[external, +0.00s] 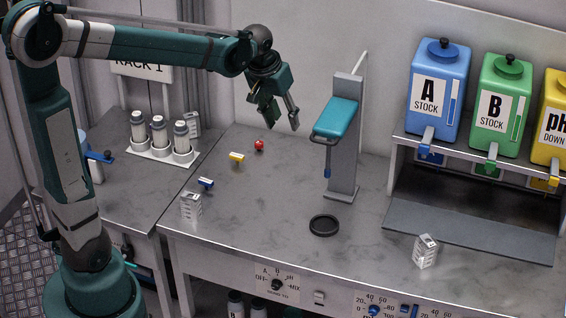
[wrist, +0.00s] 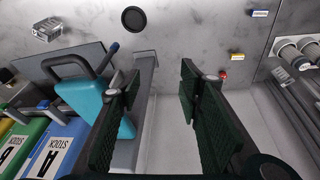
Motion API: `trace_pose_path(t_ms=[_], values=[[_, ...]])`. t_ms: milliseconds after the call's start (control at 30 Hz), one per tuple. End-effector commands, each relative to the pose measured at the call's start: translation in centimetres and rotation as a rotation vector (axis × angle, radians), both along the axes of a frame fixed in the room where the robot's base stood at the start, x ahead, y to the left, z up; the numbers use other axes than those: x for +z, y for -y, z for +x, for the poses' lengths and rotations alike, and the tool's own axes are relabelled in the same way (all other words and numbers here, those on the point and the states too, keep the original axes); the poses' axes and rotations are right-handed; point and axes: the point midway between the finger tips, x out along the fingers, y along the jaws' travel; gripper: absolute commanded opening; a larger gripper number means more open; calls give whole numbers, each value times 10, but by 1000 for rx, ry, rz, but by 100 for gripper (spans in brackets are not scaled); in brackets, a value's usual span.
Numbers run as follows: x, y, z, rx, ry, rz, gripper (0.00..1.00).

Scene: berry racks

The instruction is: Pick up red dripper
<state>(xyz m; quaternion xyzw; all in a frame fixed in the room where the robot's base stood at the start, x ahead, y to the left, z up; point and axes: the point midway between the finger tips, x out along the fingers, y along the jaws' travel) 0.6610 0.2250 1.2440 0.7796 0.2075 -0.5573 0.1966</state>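The red dripper (external: 259,146) is a small red piece lying on the grey marbled worktop, near the back wall. It also shows in the wrist view (wrist: 223,74), just right of the right-hand finger. My gripper (external: 281,118) hangs in the air above and to the right of it in the external view. Its two dark green fingers are wide apart in the wrist view (wrist: 150,86), with nothing between them. The gripper does not touch the dripper.
A yellow piece (external: 236,156) and a blue piece (external: 206,183) lie left of the red one. A stand with a teal head (external: 337,117) rises right of my gripper. A black ring (external: 324,225) lies in front. A bottle rack (external: 140,153) stands left.

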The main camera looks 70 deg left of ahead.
Motion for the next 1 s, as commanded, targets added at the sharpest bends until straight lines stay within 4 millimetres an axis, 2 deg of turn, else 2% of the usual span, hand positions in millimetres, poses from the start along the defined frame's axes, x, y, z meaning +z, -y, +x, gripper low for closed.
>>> trace_pose_path(t_ms=[33, 500, 1000], values=[[-5, -11, 7, 18, -8, -5, 36], [-51, -102, 49, 176, -77, -53, 36], [-121, -206, 75, 346, -149, -107, 36]])
